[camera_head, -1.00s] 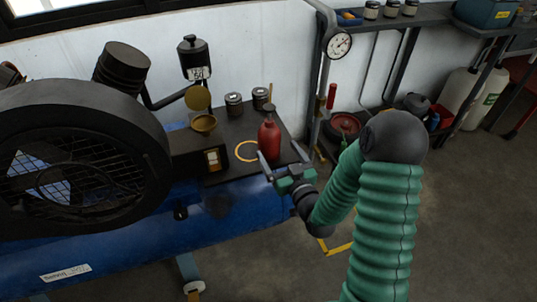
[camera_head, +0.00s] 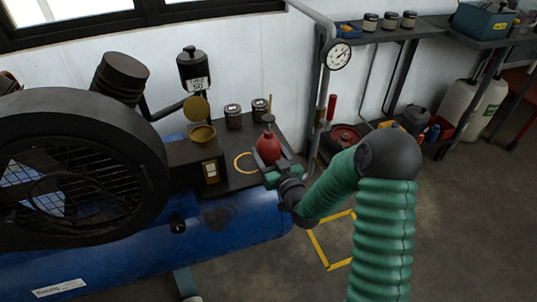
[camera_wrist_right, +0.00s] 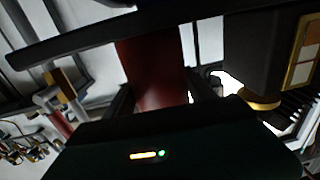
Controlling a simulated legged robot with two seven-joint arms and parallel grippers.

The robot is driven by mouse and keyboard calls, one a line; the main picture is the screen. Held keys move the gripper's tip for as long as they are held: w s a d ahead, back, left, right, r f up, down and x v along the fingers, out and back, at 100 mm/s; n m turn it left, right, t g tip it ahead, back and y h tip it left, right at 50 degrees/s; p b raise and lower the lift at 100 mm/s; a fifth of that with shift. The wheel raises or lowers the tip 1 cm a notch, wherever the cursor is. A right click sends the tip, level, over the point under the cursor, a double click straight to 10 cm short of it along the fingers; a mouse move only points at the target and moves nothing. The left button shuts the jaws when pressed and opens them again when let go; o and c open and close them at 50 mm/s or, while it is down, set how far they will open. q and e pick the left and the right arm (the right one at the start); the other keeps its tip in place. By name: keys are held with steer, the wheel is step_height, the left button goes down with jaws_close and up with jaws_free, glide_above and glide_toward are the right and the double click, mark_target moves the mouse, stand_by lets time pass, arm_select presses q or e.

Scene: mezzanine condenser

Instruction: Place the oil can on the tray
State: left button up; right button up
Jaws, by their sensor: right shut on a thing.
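The red oil can (camera_head: 269,148), with a dark top, stands upright on or just above the dark flat plate (camera_head: 240,179) over the blue tank. I cannot tell whether its base touches the plate. This plate may be the tray; it carries a yellow ring (camera_head: 245,162) just left of the can. My right gripper (camera_head: 268,164) is shut on the can's lower body from the front. In the right wrist view the red body (camera_wrist_right: 150,75) fills the space between the fingers. My left gripper is not in view.
Two small jars (camera_head: 232,115) stand at the plate's back. A brass cup (camera_head: 203,135) and a switch box (camera_head: 211,172) are to the left, beside the big black wheel guard (camera_head: 75,165). A gauge on a pipe (camera_head: 337,54) rises to the right.

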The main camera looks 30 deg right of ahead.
jaws_close()
steer(key=shift+r+p, duration=0.3)
steer(key=shift+r, duration=0.15)
step_height(320, 180, up, 3)
steer(key=shift+r+p, duration=0.1)
steer(key=shift+p, duration=0.85)
steer(key=s, duration=0.1)
steer(key=s+a, duration=0.2)
steer(key=s, duration=0.1)
steer(key=shift+p, duration=0.4)
steer(key=p, duration=1.5)
glide_toward(268, 149)
steer(key=a, duration=0.1)
steer(key=s+a, duration=0.1)
steer(key=a+r, duration=0.1)
steer(key=shift+s+a, duration=0.25)
steer(key=shift+a, duration=0.1)
